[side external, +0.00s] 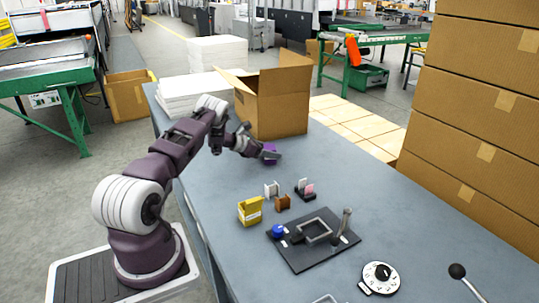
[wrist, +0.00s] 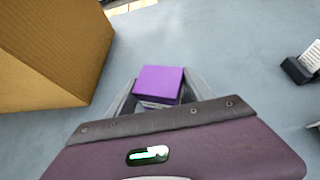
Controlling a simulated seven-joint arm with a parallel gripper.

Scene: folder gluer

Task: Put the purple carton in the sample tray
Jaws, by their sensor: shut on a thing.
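The purple carton (side external: 270,149) is between the fingers of my gripper (side external: 268,155), in front of the large open cardboard box. In the wrist view the purple carton (wrist: 158,80) shows its top face, with a finger of my gripper (wrist: 160,95) on each side. My gripper is shut on it. I cannot tell whether the carton touches the table. A pale-rimmed piece (side external: 326,299), possibly the sample tray, is cut off by the bottom edge of the side view. Its inside is hidden.
The open cardboard box (side external: 285,112) stands close behind the carton. A yellow box (side external: 250,211), a brown piece (side external: 283,202), a white piece (side external: 271,189) and a black holder (side external: 305,194) stand mid-table. A black plate with a lever (side external: 345,225) and a dial (side external: 380,277) lie nearer the front.

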